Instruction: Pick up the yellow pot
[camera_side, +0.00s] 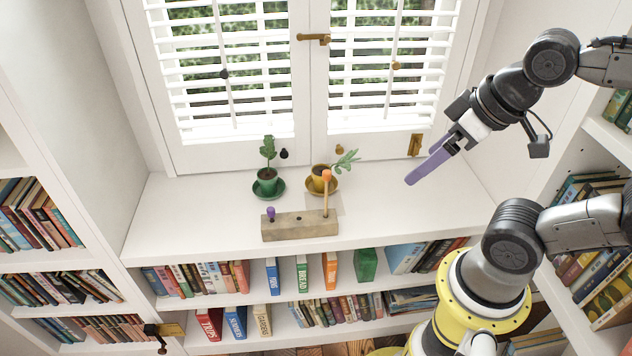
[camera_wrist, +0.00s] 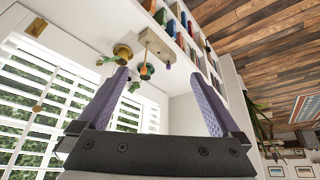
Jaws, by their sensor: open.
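The yellow pot (camera_side: 318,182) holds a small leafy plant and stands on a yellow saucer on the white window ledge. An orange-tipped peg (camera_side: 325,198) on a wooden block partly hides its front right side. In the wrist view the yellow pot (camera_wrist: 123,52) shows at the top, beyond the left finger, with its plant hanging to the left. My gripper (camera_side: 412,178) has purple fingers and is open and empty. It is in the air to the right of the pot, apart from it. In the wrist view the fingers (camera_wrist: 160,78) are spread wide with nothing between them held.
A green pot (camera_side: 267,176) with a plant stands left of the yellow one. The wooden block (camera_side: 290,228) with an orange-tipped and a purple peg (camera_side: 271,213) sits in front. Shuttered windows (camera_side: 230,70) rise behind. The ledge's right part (camera_side: 400,215) is clear.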

